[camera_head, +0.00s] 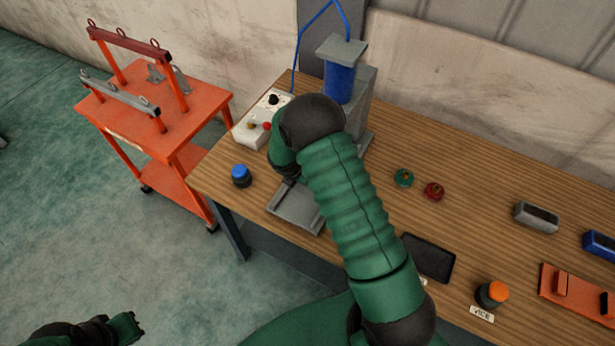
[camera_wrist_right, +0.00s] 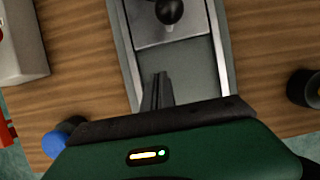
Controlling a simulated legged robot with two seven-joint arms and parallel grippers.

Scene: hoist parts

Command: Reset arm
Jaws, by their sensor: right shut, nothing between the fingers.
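My right arm reaches in from the lower right of the head view across the wooden table. My right gripper (camera_head: 287,182) is partly hidden behind its own wrist, above a grey metal plate fixture (camera_head: 297,208) near the table's front left edge. In the right wrist view, its fingers (camera_wrist_right: 157,90) are together with nothing between them, over a grey channel (camera_wrist_right: 190,83). A black knob (camera_wrist_right: 170,11) stands on a plate in that channel. My left gripper (camera_head: 128,326) is low at the left, away from the table; its jaw opening is unclear.
A white control box (camera_head: 262,119), a blue-topped button (camera_head: 241,176) and a press with a blue cylinder (camera_head: 339,82) surround the right wrist. Green (camera_head: 403,177) and red (camera_head: 433,191) parts and a black tray (camera_head: 429,258) lie rightward. An orange cart (camera_head: 165,110) stands left.

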